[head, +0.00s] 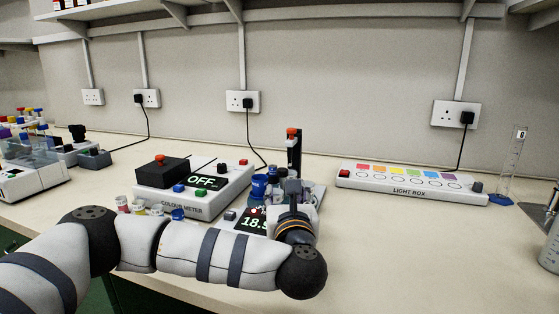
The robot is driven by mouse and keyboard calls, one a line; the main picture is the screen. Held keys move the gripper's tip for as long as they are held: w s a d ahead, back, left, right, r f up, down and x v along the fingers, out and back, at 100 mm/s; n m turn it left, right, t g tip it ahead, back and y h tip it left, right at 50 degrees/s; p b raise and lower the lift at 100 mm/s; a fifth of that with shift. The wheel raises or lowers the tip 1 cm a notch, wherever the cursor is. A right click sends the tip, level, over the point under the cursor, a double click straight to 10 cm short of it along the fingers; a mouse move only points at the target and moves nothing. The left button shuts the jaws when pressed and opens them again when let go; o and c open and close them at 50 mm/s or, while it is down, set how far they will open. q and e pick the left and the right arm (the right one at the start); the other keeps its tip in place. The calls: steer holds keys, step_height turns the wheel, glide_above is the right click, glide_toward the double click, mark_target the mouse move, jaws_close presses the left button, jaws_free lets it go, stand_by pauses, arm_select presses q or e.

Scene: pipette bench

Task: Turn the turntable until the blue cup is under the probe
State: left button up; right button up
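A blue cup (259,187) stands behind the display reading 18.9 or similar, just left of my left gripper. A black upright post (293,150) with a red top rises behind my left gripper; a probe on it cannot be made out. My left gripper (291,186) reaches in beside the cup and in front of the post. Its fingers are small and partly hidden by my wrist, so I cannot tell whether they are open or touch anything. The turntable is mostly hidden behind my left gripper and wrist. My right gripper is out of view.
A colour meter (165,203) reading OFF stands left of the cup. Several small capped pots (122,204) stand in front of it, partly behind my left arm. A light box (411,186) and a glass cylinder (511,165) are at the right.

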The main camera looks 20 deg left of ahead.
mark_target(283, 175)
arm_select(q)
steer(key=shift+w+a+r, duration=0.2)
steer(key=shift+w, duration=0.35)
steer(key=x, duration=0.8)
steer(key=shift+w+a+f, duration=0.1)
steer(key=shift+w, duration=0.3)
steer(key=shift+w+a, duration=0.2)
steer(key=shift+w, duration=0.4)
jaws_close()
